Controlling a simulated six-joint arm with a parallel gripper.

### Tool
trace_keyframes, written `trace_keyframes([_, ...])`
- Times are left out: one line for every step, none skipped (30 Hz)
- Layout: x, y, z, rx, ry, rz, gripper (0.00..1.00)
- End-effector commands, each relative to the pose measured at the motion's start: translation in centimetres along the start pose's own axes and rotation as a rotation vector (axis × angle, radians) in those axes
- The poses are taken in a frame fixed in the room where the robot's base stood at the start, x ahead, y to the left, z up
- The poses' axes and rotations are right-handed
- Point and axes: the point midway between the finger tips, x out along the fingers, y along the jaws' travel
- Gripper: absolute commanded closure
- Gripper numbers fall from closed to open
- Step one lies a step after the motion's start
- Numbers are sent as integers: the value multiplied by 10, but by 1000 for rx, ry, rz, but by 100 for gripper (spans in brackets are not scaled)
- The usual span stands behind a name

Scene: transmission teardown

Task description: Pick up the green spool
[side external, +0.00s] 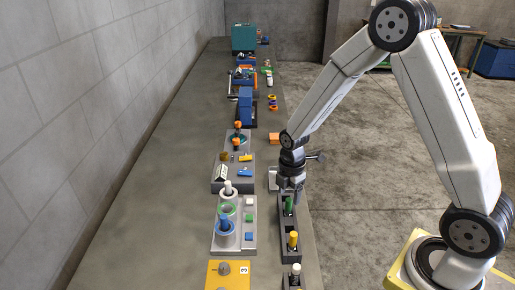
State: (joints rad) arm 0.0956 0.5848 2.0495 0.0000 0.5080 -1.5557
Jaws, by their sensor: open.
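The green spool (289,204) stands upright in a dark rack (284,222) near the bench's right edge. My gripper (290,198) points down right at the spool, with its fingers around or just in front of its upper part. The fingers are small in this view, and I cannot tell whether they touch the spool. The spool's top is partly hidden by the fingers.
A yellow spool (293,240) and a white spool (296,270) stand nearer in line with the rack. A grey tray (248,243) with blue, white and green parts lies left. An orange block (274,138) sits behind. The bench's left side is clear.

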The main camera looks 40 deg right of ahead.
Motion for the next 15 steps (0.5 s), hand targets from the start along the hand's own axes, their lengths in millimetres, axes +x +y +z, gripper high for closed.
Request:
trace_keyframes([2,0,0,0,0,0,30])
trace_keyframes([3,0,0,0,0,0,30])
trace_keyframes([4,0,0,0,0,1,30])
trace_keyframes([4,0,0,0,0,1,30])
trace_keyframes([4,0,0,0,0,1,30])
trace_keyframes([4,0,0,0,0,1,30])
trace_keyframes([4,0,0,1,0,1,30])
trace_keyframes([4,0,0,1,0,1,30])
trace_keyframes([5,0,0,1,0,0,30])
trace_keyframes([6,0,0,1,0,0,30])
trace_keyframes([7,0,0,1,0,0,30])
trace_keyframes([9,0,0,1,0,-1,30])
trace_keyframes([11,0,0,1,0,-1,30])
trace_keyframes([14,0,1,1,0,-1,30])
trace_keyframes([17,0,1,1,0,-2,30])
